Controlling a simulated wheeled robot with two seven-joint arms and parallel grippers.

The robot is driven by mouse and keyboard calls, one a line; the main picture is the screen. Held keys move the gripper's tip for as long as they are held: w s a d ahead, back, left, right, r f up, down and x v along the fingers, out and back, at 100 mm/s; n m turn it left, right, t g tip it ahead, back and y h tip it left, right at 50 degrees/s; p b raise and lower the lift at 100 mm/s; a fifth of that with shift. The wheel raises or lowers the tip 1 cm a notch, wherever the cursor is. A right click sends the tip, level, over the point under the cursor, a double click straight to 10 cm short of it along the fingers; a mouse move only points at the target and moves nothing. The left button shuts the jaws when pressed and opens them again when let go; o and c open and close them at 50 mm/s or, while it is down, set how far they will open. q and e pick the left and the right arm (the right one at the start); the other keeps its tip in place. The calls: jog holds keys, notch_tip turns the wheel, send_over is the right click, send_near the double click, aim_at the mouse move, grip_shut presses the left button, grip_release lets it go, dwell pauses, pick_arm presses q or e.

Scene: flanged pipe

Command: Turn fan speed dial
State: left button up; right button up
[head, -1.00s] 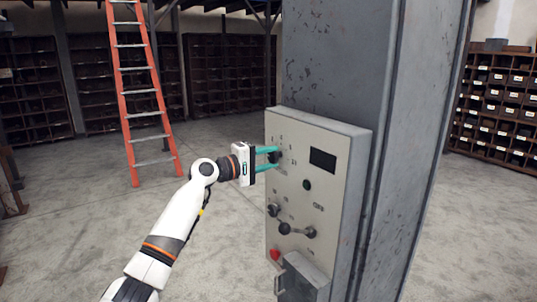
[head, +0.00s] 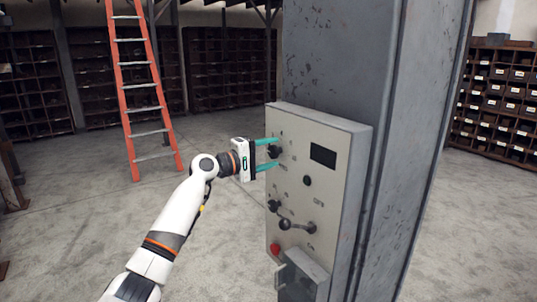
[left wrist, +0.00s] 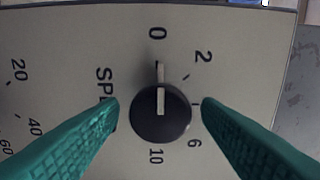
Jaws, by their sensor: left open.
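The fan speed dial (head: 274,151) is a round black knob at the upper left of a beige control panel (head: 318,205). In the left wrist view the dial (left wrist: 160,122) sits at the centre, and its pale pointer bar points up toward the "0" mark. Marks "2", "6" and "10" run round its right and lower side. My left gripper (head: 276,153) is open. Its teal fingers stand on either side of the dial, apart from it, as the left wrist view shows too (left wrist: 160,105). The "SPEED" lettering is partly hidden by the left finger. My right gripper is out of view.
The panel is on a grey metal column (head: 350,60). Below the dial are a small black knob (head: 275,206), a lever (head: 297,225) and a red button (head: 275,249). An orange ladder (head: 145,100) stands behind on the left. The floor left of the panel is clear.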

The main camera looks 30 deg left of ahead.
pick_arm(q)
jog(key=shift+s+f, duration=0.1)
jog(key=shift+s, duration=0.15)
jog(key=b+v, duration=0.6)
jog(key=v, duration=0.5)
jog(key=shift+s+a, duration=0.15)
jog(key=shift+s, duration=0.1)
